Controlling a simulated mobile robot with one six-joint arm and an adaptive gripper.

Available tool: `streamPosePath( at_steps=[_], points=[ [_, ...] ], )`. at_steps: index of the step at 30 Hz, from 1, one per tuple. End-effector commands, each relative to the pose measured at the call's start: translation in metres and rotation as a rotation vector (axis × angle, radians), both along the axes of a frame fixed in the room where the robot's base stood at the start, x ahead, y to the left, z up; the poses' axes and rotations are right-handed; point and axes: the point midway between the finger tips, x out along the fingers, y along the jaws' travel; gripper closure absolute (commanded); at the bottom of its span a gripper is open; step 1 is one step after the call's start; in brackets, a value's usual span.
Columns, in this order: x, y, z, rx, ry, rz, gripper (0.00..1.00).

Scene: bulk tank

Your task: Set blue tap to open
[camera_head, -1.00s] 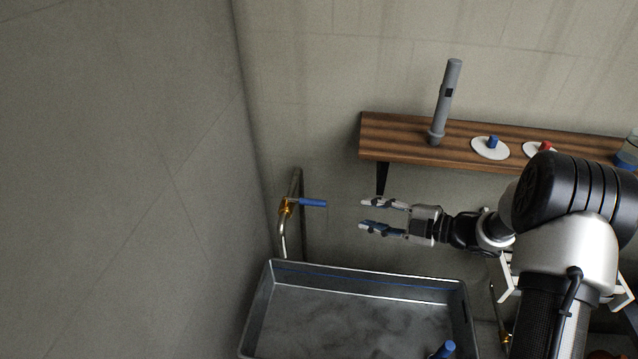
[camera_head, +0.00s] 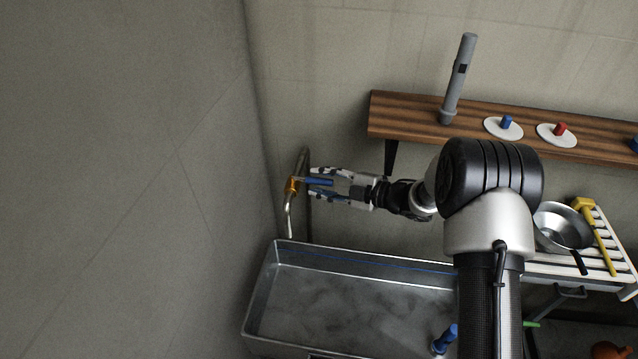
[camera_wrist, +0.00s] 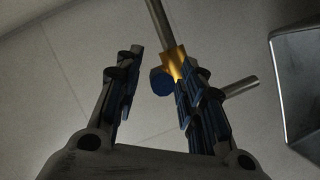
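The blue tap handle (camera_head: 319,181) sticks out to the right from a brass valve (camera_head: 292,186) on a metal pipe at the wall. The pipe's spout hangs down above the tank's left end. My gripper (camera_head: 316,183) is open, with one finger above and one below the blue handle in the head view. In the wrist view my open gripper (camera_wrist: 155,95) has the round end of the blue handle (camera_wrist: 162,82) between its fingers, closer to the right finger. The brass valve (camera_wrist: 174,63) is partly hidden behind that finger. Contact with the handle cannot be told.
A metal tank (camera_head: 360,300) stands below the tap, with a blue-capped object (camera_head: 445,338) at its front right. A wooden shelf (camera_head: 410,115) above holds a grey tube (camera_head: 459,80) and discs with blue and red knobs. A white rack (camera_head: 590,262) holds a pan.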

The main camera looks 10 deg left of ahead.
Motion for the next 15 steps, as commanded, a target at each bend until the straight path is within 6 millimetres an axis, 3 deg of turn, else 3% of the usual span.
streamPosePath(
  at_steps=[5, 15],
  points=[
    [0.0030, 0.0119, -0.0033, -0.001, 0.001, 0.000, 0.64],
    [0.0036, 0.0131, -0.0030, 0.000, 0.001, -0.001, 0.67]
  ],
)
